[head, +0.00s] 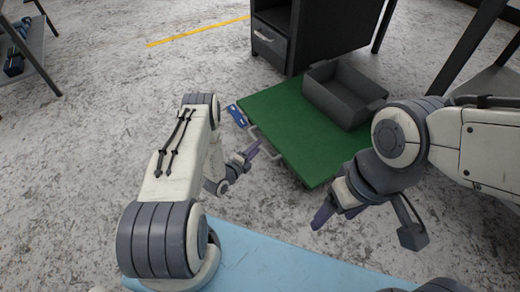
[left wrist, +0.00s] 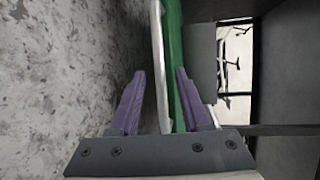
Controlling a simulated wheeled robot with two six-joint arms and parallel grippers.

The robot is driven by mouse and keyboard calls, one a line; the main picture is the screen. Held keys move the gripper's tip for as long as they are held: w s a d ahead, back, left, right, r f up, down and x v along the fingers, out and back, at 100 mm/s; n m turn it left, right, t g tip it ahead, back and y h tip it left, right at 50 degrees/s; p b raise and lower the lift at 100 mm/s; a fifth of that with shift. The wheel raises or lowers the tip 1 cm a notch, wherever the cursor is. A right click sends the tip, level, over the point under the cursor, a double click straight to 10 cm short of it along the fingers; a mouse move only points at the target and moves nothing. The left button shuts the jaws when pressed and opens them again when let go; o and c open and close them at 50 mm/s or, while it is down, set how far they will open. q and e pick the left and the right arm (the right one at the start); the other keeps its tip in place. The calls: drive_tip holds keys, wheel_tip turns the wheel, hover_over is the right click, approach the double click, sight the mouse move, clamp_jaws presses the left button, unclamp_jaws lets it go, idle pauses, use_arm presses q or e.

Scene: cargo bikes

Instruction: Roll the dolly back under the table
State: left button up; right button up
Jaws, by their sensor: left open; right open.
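The dolly (head: 285,125) is a low green platform with pale grip bars along its near left edge. It lies on the floor in front of a dark table (head: 355,30) and carries a grey open bin (head: 342,95). My left gripper (head: 245,157) is open at the dolly's near left edge. In the left wrist view its purple fingers (left wrist: 160,74) stand either side of a pale bar (left wrist: 157,50) beside the green deck (left wrist: 174,40); contact cannot be told. My right gripper (head: 325,210) is open, in front of the dolly's near corner, and holds nothing visible.
A dark drawer cabinet (head: 271,42) stands behind the dolly's far left side. A dark table leg (head: 462,58) rises at the right. A small blue object (head: 236,115) sits at the dolly's left edge. The speckled floor at left is clear up to a shelf (head: 35,50).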

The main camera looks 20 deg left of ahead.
use_arm(q)
drive_tip(key=shift+b+x, duration=0.6)
drive_tip(key=shift+x, duration=1.05)
drive_tip(key=shift+c, duration=0.4)
clamp_jaws()
